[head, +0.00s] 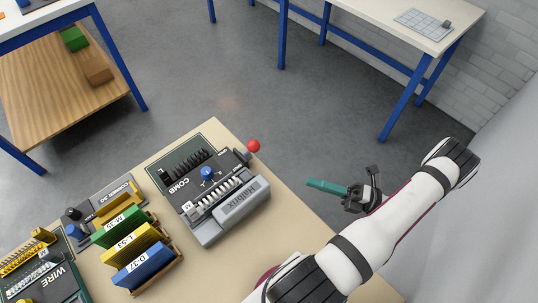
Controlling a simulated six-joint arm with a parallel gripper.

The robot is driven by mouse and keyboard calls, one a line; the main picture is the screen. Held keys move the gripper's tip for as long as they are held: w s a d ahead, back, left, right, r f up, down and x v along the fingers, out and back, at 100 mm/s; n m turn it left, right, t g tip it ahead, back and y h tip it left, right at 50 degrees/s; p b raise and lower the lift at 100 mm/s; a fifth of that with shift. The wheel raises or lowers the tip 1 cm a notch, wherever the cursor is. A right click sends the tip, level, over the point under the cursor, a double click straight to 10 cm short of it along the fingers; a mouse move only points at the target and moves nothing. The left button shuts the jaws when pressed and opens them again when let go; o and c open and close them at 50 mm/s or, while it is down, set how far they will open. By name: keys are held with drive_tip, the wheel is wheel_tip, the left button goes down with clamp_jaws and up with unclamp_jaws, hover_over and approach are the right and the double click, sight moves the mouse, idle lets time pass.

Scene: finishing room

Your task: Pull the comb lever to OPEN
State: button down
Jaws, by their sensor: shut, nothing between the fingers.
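The grey comb binding machine (215,197), labelled COMB, sits on the beige table. Its comb lever ends in a red ball knob (253,146) at the machine's upper right corner. I cannot read an OPEN mark at this size. My gripper (311,183) is to the right of the machine, beyond the table edge in the picture. Its teal fingers are shut together and point left toward the machine. They are apart from the red knob, to the right of and below it in the picture.
Left of the machine stand green, yellow and blue boxes (140,246) in a wooden rack. A WIRE machine (52,284) is at the lower left. Blue-legged tables (438,15) stand farther back. The space between my gripper and the knob looks clear.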

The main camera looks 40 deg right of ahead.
drive_tip(key=shift+w, duration=0.1)
drive_tip(key=w+d+x, duration=0.1)
drive_tip(key=d+x, duration=0.1)
drive_tip(key=x, duration=1.1)
drive_tip(key=shift+r, duration=0.2)
drive_tip(key=shift+w+d+r, duration=0.1)
drive_tip(key=shift+w, duration=0.05)
